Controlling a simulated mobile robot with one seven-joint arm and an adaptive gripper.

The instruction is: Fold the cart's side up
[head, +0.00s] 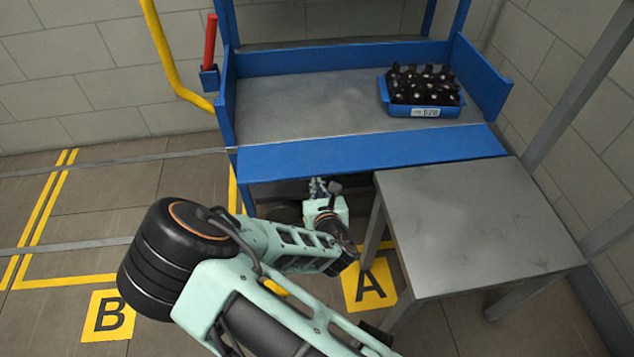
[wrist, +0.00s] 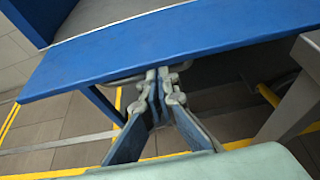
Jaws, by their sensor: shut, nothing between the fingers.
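The cart's blue front side (head: 370,155) is folded outward and down from the grey deck (head: 300,105), along its front edge. Its inner face shows from above; I cannot tell its exact angle. In the wrist view, the blue side (wrist: 170,45) crosses the upper part of the picture. My gripper (head: 318,187) is just below the side's outer edge, left of its middle. In the wrist view, the fingers of my gripper (wrist: 164,80) are shut and empty, with their tips close to the lower edge. I cannot tell whether they touch it.
A blue crate of dark bottles (head: 422,112) stands at the deck's back right. A grey metal table (head: 480,225) stands close by the cart's front right, near my gripper. A red handle (head: 210,42) and yellow rail (head: 163,50) are at the left. Floor is free at left.

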